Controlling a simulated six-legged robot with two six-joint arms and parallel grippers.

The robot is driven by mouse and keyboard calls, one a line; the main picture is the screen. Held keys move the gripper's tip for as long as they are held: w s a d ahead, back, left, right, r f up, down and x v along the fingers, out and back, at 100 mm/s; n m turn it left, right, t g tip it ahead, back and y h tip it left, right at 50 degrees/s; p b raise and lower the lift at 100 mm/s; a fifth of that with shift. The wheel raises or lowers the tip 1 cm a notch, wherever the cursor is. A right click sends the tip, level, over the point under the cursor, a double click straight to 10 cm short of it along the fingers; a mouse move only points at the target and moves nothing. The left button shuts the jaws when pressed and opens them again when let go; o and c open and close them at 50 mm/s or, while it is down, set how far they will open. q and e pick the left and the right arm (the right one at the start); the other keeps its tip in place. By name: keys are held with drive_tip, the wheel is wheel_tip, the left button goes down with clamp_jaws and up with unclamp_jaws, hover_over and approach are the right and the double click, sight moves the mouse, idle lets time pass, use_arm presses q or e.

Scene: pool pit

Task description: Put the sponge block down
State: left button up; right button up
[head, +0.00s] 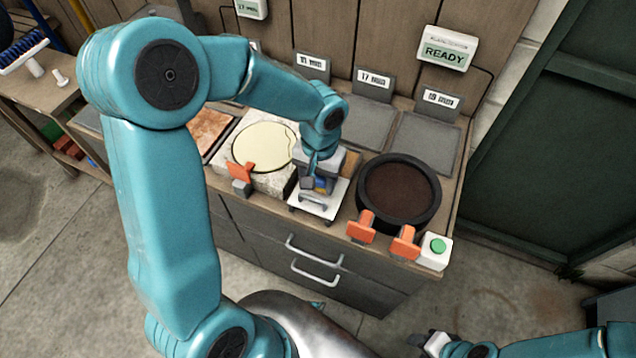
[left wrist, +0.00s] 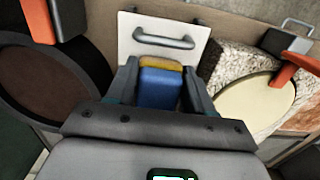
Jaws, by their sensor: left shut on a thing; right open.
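The sponge block (left wrist: 160,90) is blue with a yellow layer and sits between the two fingers of my left gripper (left wrist: 161,84). In the head view the sponge block (head: 321,184) shows as a small blue patch under my left gripper (head: 316,180), mostly hidden by it. The gripper is shut on it, over a white plate with a grey handle (head: 330,212) at the counter's front edge; the plate also shows in the left wrist view (left wrist: 137,46). I cannot tell whether the sponge touches the plate. My right gripper (head: 432,340) is open and low at the bottom edge.
Right of the plate is a black-rimmed round basin with brown inside (head: 402,192). Left is a stone block with a cream disc (head: 262,147). Orange clamps (head: 361,227) and a green button (head: 437,246) line the front. Grey slabs (head: 425,142) stand behind, below a READY sign (head: 447,52).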

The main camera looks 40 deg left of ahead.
use_arm(q)
wheel_tip(320, 180, down, 2)
drive_tip(key=shift+w+f, duration=0.1)
drive_tip(key=o, duration=1.4)
drive_tip(key=shift+r, duration=0.35)
wheel_tip(320, 180, up, 12)
drive_tip(key=shift+w+f+p, duration=0.15)
drive_tip(key=shift+f+p, duration=0.05)
drive_tip(key=shift+p, duration=0.4)
